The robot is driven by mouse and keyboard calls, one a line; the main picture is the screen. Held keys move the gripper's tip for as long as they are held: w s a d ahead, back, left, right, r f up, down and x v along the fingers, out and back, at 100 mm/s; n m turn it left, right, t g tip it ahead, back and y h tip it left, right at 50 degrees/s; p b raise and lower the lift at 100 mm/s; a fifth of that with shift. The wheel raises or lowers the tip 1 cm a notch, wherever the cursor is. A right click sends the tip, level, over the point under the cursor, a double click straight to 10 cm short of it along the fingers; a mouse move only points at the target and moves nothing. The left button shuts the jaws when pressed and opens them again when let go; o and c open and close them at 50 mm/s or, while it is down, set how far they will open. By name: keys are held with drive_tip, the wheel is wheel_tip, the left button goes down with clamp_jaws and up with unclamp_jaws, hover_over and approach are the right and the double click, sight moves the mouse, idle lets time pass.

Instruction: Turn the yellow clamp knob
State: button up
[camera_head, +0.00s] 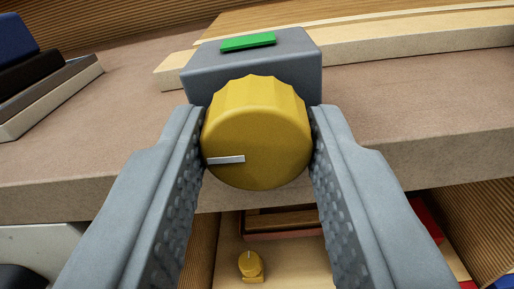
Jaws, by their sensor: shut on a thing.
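The yellow clamp knob (262,138) is in the middle of the view, with a fluted edge and a smooth round face. A white mark on its face points to the left. It sits on the front of a grey clamp block (300,75) with a green strip (248,42) on top, at the edge of the bench. My gripper (257,150) is shut on the knob, one grey dimpled finger against its left side and the other against its right. The knob hides part of the block's front.
The brown bench top (130,110) runs across the view. Wooden boards (400,40) lie behind the block. A stack of dark and pale slabs (50,85) stands at the left. Below the bench edge, a second, smaller yellow knob (250,265) sits on a pale wooden surface.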

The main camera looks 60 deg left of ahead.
drive_tip(key=o, duration=1)
drive_tip(key=v, duration=1.7)
drive_tip(key=shift+s+d, duration=0.15)
drive_tip(key=shift+d, duration=0.05)
